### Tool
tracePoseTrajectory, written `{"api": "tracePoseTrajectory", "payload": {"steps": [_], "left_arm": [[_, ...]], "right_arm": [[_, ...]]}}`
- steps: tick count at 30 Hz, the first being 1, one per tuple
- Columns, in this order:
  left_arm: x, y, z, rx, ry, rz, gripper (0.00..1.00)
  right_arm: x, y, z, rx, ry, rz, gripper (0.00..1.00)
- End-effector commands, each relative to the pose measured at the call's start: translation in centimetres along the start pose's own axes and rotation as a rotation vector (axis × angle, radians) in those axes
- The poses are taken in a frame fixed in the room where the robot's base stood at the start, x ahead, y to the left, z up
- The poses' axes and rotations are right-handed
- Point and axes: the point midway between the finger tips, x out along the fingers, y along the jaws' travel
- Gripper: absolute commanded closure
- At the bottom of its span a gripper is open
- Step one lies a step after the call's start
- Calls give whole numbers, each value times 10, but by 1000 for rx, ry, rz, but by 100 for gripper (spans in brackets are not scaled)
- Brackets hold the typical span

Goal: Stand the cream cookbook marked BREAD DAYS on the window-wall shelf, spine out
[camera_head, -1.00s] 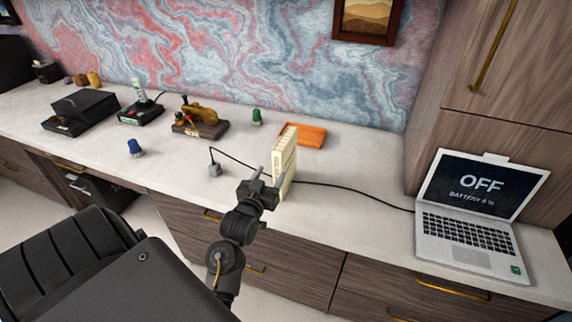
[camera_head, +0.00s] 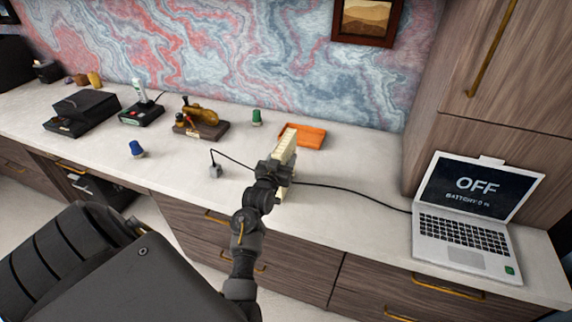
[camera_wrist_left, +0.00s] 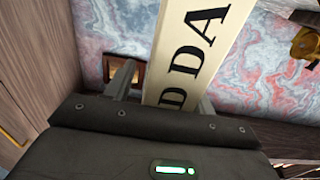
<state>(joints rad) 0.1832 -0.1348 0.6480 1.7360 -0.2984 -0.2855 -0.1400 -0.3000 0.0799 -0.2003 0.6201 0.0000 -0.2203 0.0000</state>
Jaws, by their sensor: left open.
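The cream cookbook (camera_head: 286,148) stands upright near the middle of the desk, partly hidden behind my left gripper (camera_head: 276,172). In the left wrist view the cookbook (camera_wrist_left: 200,40) fills the space in front of the palm, with the dark letters "D DA" showing on its face. My left gripper is open, right up against the book. One finger shows to the left of the book in the wrist view, with a gap between them. My right gripper is in neither view. No window-wall shelf can be made out.
An orange tray (camera_head: 302,134) lies behind the book. A laptop (camera_head: 465,222) reading OFF stands at the right, its black cable (camera_head: 350,193) running past the book. A small grey block (camera_head: 215,171), a green-topped piece (camera_head: 256,117) and a blue-topped piece (camera_head: 136,148) stand leftward.

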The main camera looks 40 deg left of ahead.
Motion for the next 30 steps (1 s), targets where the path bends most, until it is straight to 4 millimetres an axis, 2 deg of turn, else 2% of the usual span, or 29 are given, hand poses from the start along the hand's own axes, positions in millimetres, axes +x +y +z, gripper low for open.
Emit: {"api": "tracePoseTrajectory", "payload": {"steps": [7, 18, 20, 30], "left_arm": [[2, 0, 0, 1, 1, -1, 45], [1, 0, 0, 1, 0, 0, 94], [1, 0, 0, 1, 0, 0, 100], [1, 0, 0, 0, 0, 0, 100]], "right_arm": [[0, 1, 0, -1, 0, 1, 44], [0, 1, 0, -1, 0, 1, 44], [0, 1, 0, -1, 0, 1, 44], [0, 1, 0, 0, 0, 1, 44]]}}
